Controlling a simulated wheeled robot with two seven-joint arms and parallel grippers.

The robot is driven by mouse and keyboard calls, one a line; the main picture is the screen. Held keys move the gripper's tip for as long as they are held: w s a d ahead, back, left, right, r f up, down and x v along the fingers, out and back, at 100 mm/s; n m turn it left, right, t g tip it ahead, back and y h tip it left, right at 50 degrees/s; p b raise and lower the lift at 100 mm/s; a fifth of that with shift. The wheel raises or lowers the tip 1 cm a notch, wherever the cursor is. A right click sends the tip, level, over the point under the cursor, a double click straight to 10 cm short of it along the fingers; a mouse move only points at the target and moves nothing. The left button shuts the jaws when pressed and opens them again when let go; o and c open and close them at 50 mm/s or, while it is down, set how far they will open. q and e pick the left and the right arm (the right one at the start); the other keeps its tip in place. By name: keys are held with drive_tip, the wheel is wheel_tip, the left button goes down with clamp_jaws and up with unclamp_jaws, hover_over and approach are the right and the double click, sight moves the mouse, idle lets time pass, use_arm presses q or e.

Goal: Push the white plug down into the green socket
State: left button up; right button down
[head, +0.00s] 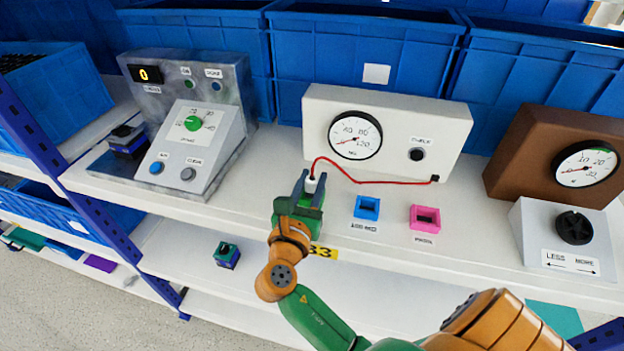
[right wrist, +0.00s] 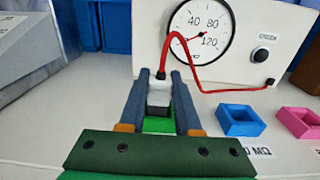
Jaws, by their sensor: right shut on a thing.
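The white plug (right wrist: 158,95) stands roughly upright with a red cable from its top; its top also shows in the head view (head: 311,184). My right gripper (head: 310,187) is shut on the plug, with one finger on each side in the right wrist view (right wrist: 159,88). The green socket (right wrist: 158,125) shows between the fingers, right below the plug's dark lower part. I cannot tell how deep the plug sits in it. In the head view the gripper hides most of the socket. My left gripper is not in view.
A blue socket (head: 367,207) and a pink socket (head: 425,217) stand to the right on the white shelf (head: 470,235). The red cable (head: 370,181) runs to a white meter box (head: 455,120) behind. A grey console (head: 200,150) stands left, a dial box (head: 560,250) right.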

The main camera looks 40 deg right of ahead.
drive_tip(key=shift+f, duration=0.45)
drive_tip(key=c, duration=0.5)
unclamp_jaws()
drive_tip(key=p+v, duration=0.1)
drive_tip(key=v, duration=0.6)
drive_tip(key=shift+s+a+r, duration=0.1)
drive_tip(key=shift+s+a, duration=0.05)
